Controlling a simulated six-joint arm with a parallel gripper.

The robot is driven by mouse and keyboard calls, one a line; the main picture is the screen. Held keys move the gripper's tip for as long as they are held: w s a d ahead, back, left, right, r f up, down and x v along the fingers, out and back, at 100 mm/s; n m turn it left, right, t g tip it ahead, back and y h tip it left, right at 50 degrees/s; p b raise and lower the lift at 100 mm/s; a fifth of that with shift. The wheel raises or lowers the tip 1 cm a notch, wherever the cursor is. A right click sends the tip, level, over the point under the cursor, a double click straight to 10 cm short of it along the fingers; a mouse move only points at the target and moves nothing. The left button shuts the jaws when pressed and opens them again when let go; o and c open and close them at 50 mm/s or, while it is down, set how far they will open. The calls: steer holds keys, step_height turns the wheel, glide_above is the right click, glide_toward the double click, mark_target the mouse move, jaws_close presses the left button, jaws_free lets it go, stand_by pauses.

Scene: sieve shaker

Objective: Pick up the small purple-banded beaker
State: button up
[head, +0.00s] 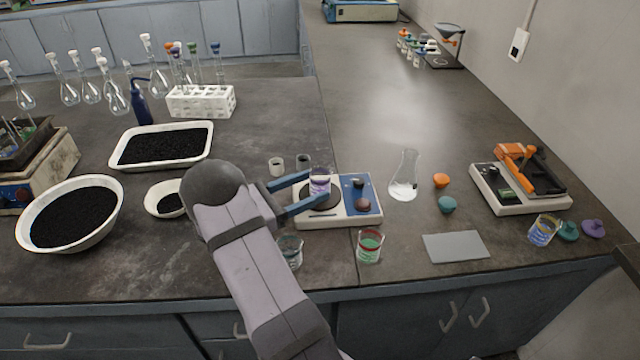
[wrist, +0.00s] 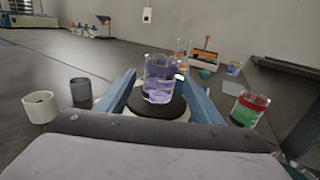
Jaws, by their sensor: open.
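The small purple-banded beaker (head: 319,181) stands upright on the dark round plate of a white and blue hotplate (head: 350,219). It is clear glass, and it also shows in the wrist view (wrist: 160,80) ahead of me, between the blue fingers. My gripper (head: 304,192) is open, with one finger on either side of the beaker in the head view. In the wrist view the fingers (wrist: 158,92) reach forward left and right of it. I cannot tell whether either finger touches the glass.
A red-banded beaker (head: 369,246) and another beaker (head: 291,250) stand near the front edge. Two small cups (head: 277,167) stand behind the gripper. A conical flask (head: 404,178) is right of the hotplate. A grey flat plate (head: 456,246) lies farther right, with open bench around it.

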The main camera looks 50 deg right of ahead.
mark_target(313, 184)
steer(key=shift+p+x, duration=0.45)
steer(key=shift+x, duration=1.65)
steer(key=shift+r, duration=0.1)
steer(key=c, duration=1.2)
steer(key=shift+r, duration=0.25)
steer(key=shift+r+b, duration=0.3)
steer(key=shift+r, duration=4.4)
steer(key=shift+r, duration=0.1)
steer(key=shift+r+p, duration=2.2)
steer(key=shift+r, duration=0.3)
